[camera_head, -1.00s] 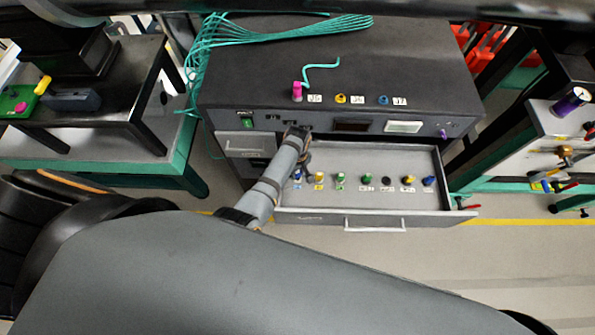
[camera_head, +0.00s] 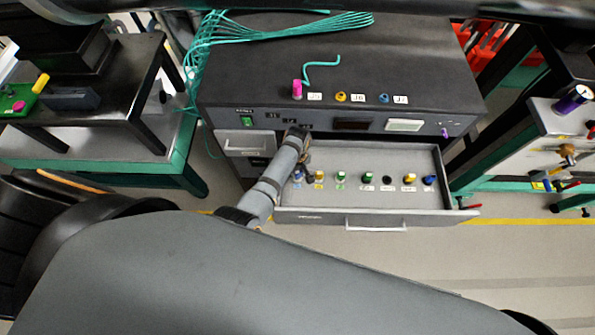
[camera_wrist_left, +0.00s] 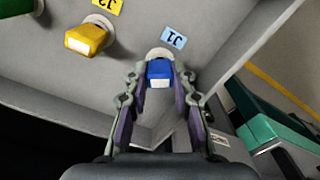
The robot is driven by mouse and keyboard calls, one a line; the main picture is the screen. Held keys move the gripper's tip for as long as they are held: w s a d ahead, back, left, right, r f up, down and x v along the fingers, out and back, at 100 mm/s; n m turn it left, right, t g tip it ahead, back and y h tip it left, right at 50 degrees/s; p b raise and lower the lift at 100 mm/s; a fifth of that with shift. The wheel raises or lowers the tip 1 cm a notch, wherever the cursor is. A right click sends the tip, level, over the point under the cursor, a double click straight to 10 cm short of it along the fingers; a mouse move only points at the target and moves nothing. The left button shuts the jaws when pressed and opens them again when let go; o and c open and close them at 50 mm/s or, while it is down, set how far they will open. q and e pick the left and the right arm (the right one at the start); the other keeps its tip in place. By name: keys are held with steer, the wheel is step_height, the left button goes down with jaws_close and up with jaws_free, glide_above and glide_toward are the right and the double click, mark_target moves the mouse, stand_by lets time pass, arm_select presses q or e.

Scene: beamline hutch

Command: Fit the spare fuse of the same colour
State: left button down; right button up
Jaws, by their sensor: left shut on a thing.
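My left gripper (camera_head: 303,170) reaches down into the left end of the open drawer (camera_head: 375,219). In the left wrist view its fingers (camera_wrist_left: 160,82) are shut on a blue fuse (camera_wrist_left: 159,72), one on each side. The blue fuse is at a round pale seat by the label J1 (camera_wrist_left: 173,38). A yellow fuse (camera_wrist_left: 86,39) stands beside it by the label J2 (camera_wrist_left: 107,5). In the head view the drawer row also has a green fuse (camera_head: 368,176), a dark round spot (camera_head: 387,180), a yellow one (camera_head: 409,178) and a blue one (camera_head: 429,181). My right gripper is not in view.
On the cabinet top (camera_head: 430,65) are a pink piece (camera_head: 297,90), a yellow piece (camera_head: 341,97), a blue piece (camera_head: 384,98) and teal cables (camera_head: 290,27). A bench (camera_head: 100,150) stands left and a trolley (camera_head: 530,140) right. The drawer's rear floor is clear.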

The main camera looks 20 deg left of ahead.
arm_select(q)
steer(key=c, duration=1)
jaws_free()
